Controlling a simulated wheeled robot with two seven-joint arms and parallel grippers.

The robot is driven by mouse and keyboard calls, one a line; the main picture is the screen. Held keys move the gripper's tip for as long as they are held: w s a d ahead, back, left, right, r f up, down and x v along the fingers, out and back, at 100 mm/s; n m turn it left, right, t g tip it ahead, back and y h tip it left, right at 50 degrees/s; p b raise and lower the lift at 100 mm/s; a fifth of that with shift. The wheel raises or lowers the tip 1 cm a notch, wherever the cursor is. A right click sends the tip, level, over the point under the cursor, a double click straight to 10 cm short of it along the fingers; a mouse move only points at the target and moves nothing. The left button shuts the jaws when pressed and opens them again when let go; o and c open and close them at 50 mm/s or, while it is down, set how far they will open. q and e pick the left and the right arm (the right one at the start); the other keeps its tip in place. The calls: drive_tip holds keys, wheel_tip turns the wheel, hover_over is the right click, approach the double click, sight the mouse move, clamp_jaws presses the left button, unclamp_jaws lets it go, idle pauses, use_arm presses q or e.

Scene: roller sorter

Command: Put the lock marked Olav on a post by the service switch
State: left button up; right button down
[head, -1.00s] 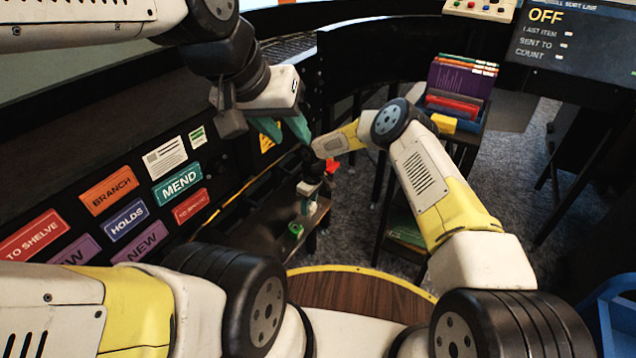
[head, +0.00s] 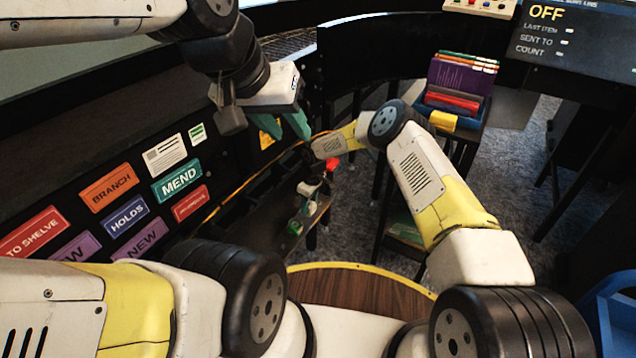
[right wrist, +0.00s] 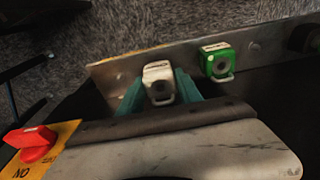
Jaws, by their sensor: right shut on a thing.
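My right gripper (right wrist: 160,93) is shut on a white lock (right wrist: 158,82), seen between its teal fingers in the right wrist view. The label on the lock is too small to read. The lock overlaps a metal strip (right wrist: 120,71); whether they touch I cannot tell. A green lock (right wrist: 218,62) is on that strip to the right, and it also shows in the head view (head: 295,227). A red switch (right wrist: 30,142) on a yellow plate is at the lower left. My left gripper (head: 283,127) is open and empty, above the labelled panel's far end.
A dark panel with coloured labels such as MEND (head: 178,182) runs along the left. A cart with books (head: 462,76) and a yellow block (head: 443,121) stands beyond my right arm. A screen (head: 548,38) reads OFF. Carpet lies beyond the strip.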

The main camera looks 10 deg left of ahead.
drive_tip(key=shift+f, duration=0.65)
drive_tip(key=shift+f, duration=0.4)
idle(0.5)
drive_tip(key=c, duration=0.7)
unclamp_jaws()
